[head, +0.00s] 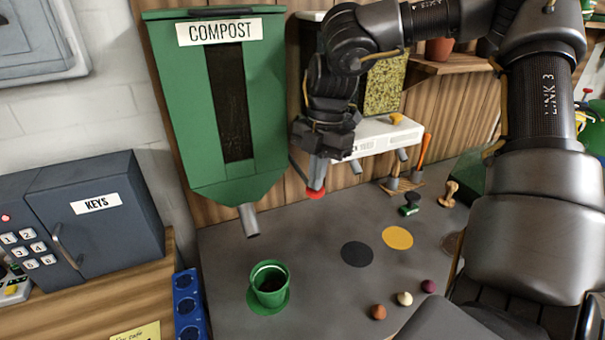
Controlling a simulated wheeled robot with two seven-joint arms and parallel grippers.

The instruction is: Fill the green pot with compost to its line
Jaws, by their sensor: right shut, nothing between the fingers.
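The green pot (270,287) stands upright on a green round spot (266,308) on the grey bench. The green compost hopper (270,155) hangs on the wall with a dark window (231,100). Its grey spout (249,221) points down above and behind the pot; no falling compost shows. My right gripper (318,180) is shut and empty, pointing down beside the hopper's right side. A red knob (315,194) shows right at its fingertips; I cannot tell whether they touch. My left gripper is out of view.
A black spot (357,254) and a yellow spot (398,237) lie right of the pot, with several small balls (404,298) nearer me. Stamps (448,194) stand farther back. A white dispenser (384,138) hangs behind my arm. A keys cabinet (110,215) and blue tray (188,300) are left.

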